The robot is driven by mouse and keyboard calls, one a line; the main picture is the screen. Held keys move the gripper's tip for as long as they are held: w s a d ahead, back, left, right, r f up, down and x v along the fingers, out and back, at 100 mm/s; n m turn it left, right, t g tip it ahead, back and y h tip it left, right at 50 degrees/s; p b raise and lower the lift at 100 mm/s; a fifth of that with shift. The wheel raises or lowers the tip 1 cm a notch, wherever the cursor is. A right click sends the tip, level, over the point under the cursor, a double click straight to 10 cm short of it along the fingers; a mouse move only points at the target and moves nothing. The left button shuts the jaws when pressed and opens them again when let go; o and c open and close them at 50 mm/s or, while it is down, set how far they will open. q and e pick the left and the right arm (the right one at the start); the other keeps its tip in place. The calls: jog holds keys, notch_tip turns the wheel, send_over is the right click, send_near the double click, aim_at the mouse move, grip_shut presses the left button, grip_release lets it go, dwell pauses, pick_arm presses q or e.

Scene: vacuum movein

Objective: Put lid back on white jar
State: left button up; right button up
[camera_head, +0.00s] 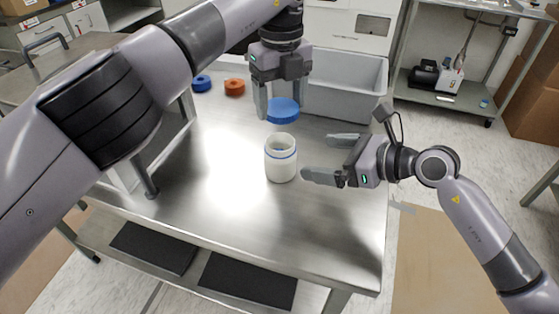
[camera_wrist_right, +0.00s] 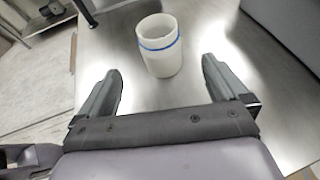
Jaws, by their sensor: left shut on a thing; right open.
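The white jar (camera_head: 280,163) stands upright and open on the metal table, with a blue band near its top. It also shows in the right wrist view (camera_wrist_right: 161,50), ahead of the open fingers. The blue lid (camera_head: 283,110) is held by my left gripper (camera_head: 280,98), above and slightly behind the jar in the head view, apart from its rim. My left gripper points down, shut on the lid. My right gripper (camera_head: 318,155) is open and empty to the right of the jar, its two fingers pointing toward it. It does not touch the jar.
A grey bin (camera_head: 345,88) stands at the back right of the table (camera_head: 215,185), behind the lid. The table's front area is clear.

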aim_at(279, 153)
jog(key=x, duration=1.2)
jog(key=c, duration=1.4)
pick_arm(q)
jog(key=shift+f, duration=2.5)
pick_arm(e)
jog(key=shift+c, duration=0.2)
pick_arm(q)
jog(key=shift+f, duration=0.9)
jog(key=shift+f, duration=0.55)
